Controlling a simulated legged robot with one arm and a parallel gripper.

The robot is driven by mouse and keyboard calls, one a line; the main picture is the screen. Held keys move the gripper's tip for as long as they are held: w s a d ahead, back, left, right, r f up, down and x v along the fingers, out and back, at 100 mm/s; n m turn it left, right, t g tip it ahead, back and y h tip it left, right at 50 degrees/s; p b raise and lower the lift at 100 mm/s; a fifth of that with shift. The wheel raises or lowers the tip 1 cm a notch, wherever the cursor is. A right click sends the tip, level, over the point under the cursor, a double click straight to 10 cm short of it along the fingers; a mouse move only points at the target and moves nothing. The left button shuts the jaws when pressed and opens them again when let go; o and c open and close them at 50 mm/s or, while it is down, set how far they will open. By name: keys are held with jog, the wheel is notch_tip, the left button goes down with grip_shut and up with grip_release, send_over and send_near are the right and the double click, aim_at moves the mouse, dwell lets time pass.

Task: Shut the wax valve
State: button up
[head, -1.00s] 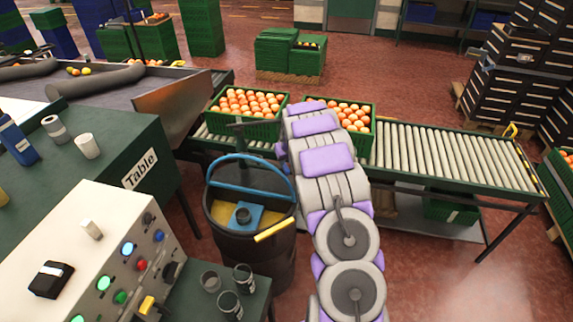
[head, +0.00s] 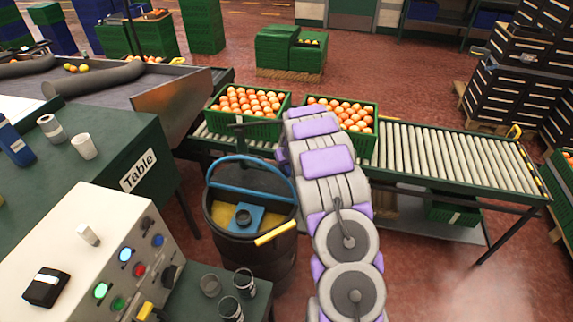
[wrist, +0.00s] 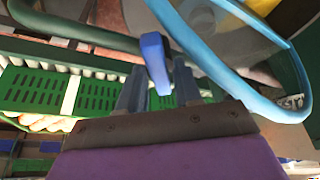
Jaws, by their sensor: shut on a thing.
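In the wrist view, my gripper (wrist: 158,84) has its two grey fingers on either side of a blue lever (wrist: 153,52), which looks like the wax valve's handle, and is shut on it. A light blue hoop (wrist: 225,70) curves close by on the right. In the head view, the dark drum (head: 265,245) holds yellow wax (head: 222,214) and a blue block with a black cup (head: 243,217). The blue hoop (head: 218,186) spans its top, and a yellow bar (head: 277,234) sticks out at its front. My arm hides the gripper and lever there.
A roller conveyor (head: 430,155) with two green crates of oranges, left (head: 245,128) and right (head: 369,150), runs behind the drum. A control box (head: 60,235) and green table (head: 100,150) are at left. Open floor (head: 450,275) lies at right.

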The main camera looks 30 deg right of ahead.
jog(key=shift+w+d+r, duration=0.1)
jog(key=shift+d+r, duration=0.05)
jog(key=shift+r, duration=0.45)
grip_shut()
jog(key=shift+a, duration=0.2)
